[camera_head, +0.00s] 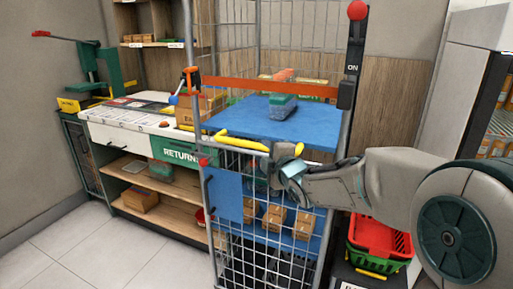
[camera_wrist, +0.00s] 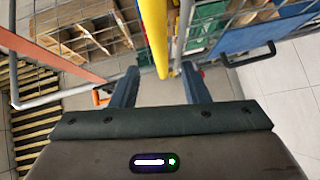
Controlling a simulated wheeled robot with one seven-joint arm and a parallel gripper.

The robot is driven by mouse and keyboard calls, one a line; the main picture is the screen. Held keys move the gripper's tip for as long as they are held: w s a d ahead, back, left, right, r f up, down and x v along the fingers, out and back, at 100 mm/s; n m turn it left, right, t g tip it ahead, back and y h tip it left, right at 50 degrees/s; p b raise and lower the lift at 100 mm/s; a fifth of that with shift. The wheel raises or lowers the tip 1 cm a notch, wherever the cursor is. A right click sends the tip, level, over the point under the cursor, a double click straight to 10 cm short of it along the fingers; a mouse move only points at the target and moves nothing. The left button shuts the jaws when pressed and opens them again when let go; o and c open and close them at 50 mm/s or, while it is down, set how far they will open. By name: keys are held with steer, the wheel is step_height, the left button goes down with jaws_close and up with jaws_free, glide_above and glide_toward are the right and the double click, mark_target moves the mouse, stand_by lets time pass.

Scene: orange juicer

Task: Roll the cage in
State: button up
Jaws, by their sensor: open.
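The roll cage (camera_head: 295,236) stands in front of me, with grey wire mesh, tubular posts and blue shelves (camera_head: 318,128). A yellow handle bar (camera_head: 240,142) runs across its front at mid height; it also shows in the wrist view (camera_wrist: 155,30). My gripper (camera_head: 275,165) is at the right part of this bar, in front of the mesh. In the wrist view my gripper (camera_wrist: 160,78) is open, and the yellow bar appears between the two dark fingers. I cannot tell whether either finger touches it. My wrist hides part of the bar and mesh.
An orange strap (camera_head: 265,87) crosses the cage above the bar. A black post with a red knob (camera_head: 357,11) stands at its right. Red and green baskets (camera_head: 378,237) are right of the cage. A returns counter (camera_head: 140,125) is left. Tiled floor (camera_head: 75,240) is clear at front left.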

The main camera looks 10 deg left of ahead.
mark_target(259, 147)
steer(key=x, duration=0.8)
steer(key=shift+w, duration=0.1)
jaws_close()
